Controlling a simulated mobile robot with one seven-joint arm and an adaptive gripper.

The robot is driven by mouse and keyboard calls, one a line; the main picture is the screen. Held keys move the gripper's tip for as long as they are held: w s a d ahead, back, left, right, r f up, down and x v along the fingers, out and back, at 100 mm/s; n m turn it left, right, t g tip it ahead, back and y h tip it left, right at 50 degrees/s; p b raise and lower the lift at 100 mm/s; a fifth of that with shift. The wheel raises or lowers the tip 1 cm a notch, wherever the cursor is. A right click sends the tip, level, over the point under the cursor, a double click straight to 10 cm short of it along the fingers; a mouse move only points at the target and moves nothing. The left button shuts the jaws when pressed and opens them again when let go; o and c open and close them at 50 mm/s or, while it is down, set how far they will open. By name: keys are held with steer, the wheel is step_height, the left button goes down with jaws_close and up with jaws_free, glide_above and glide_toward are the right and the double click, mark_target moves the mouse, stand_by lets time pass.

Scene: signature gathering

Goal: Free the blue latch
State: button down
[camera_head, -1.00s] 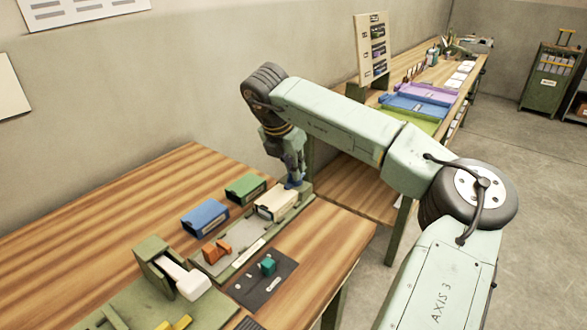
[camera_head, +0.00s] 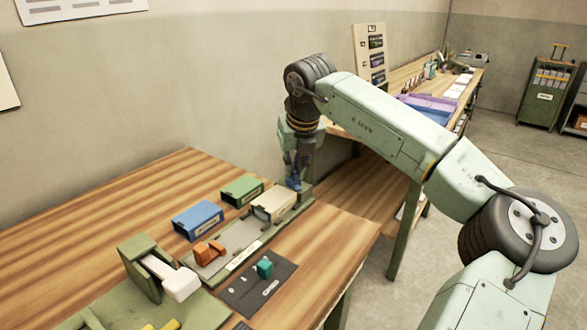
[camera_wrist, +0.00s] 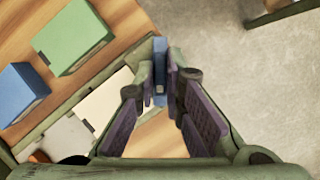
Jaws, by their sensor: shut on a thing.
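The blue latch (camera_head: 294,184) stands at the far right end of the green tray (camera_head: 304,198), beside a cream block (camera_head: 272,206). My gripper (camera_head: 296,177) reaches down over it and is shut on it. In the wrist view the latch (camera_wrist: 160,62) is a narrow upright blue piece between the fingertips of my gripper (camera_wrist: 165,78). The cream block (camera_wrist: 108,103) lies just left of it there. The lower part of the latch is hidden, so I cannot tell how it is seated.
A green box (camera_head: 242,190) and a blue box (camera_head: 197,219) stand behind the tray. An orange piece (camera_head: 208,252) lies in the tray's near part. A dark plate (camera_head: 245,295) with a teal knob (camera_head: 265,267) lies in front. The table's right edge is close to the latch.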

steer(key=n+y+p, duration=0.1)
steer(key=n, duration=0.2)
steer(key=shift+r+n+g, duration=0.1)
steer(key=shift+n+g, duration=0.2)
steer(key=shift+w+d+n+g+y+p, duration=0.1)
steer(key=shift+n+g+y+p, duration=0.3)
steer(key=shift+n, duration=0.5)
steer(key=shift+d+n+g+y+p, duration=0.1)
steer(key=shift+n+y+p, duration=0.1)
steer(key=shift+n+p, duration=0.5)
steer(key=shift+n, duration=0.4)
steer(key=c, duration=1.7)
jaws_free()
steer(key=v, duration=1.1)
steer(key=shift+d+r, duration=0.1)
steer(key=shift+r, duration=0.3)
